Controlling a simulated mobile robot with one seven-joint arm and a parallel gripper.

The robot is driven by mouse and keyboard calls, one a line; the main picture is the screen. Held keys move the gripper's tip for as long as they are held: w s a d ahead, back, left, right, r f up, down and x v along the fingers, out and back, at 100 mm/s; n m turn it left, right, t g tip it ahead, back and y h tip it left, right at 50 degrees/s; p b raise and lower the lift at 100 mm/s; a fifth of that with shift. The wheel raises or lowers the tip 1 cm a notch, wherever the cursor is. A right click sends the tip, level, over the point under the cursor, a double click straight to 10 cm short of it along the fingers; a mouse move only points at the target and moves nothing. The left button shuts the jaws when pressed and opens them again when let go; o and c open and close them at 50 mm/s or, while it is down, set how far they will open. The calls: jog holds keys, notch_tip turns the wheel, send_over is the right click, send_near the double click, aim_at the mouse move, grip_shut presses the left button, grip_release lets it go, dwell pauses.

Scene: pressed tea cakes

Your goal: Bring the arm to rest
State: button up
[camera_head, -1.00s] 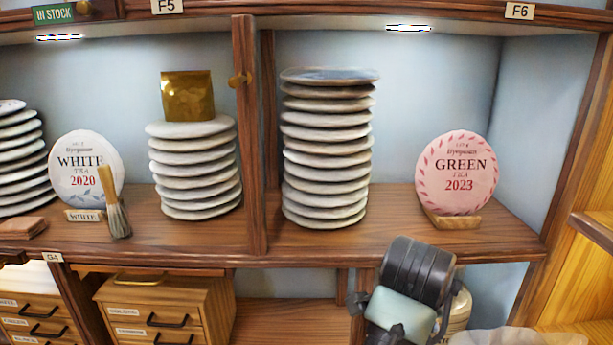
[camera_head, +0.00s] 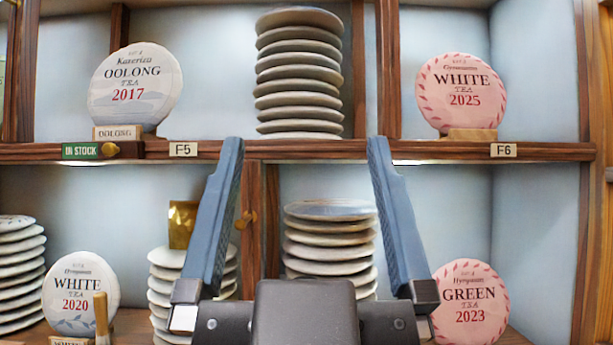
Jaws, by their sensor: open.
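My gripper (camera_head: 306,150) is at the lower middle of the head view, with its two blue fingers spread wide apart. It is open and nothing is between the fingers. It stands in front of the shelves and hides parts of the lower tea cake stacks. A stack of tea cakes (camera_head: 331,240) shows between the fingers, behind them. The pink Green Tea 2023 cake (camera_head: 476,302) is just right of the gripper, partly covered by its right side.
The upper shelf holds an Oolong 2017 cake (camera_head: 134,88), a tall stack (camera_head: 298,75) and a White 2025 cake (camera_head: 461,92). The lower shelf holds a White 2020 cake (camera_head: 80,294), a brush (camera_head: 102,318) and a gold packet (camera_head: 183,224). A wooden shelf edge (camera_head: 350,149) crosses behind the fingers.

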notch_tip(320, 180, up, 19)
jog(key=p, duration=1.9)
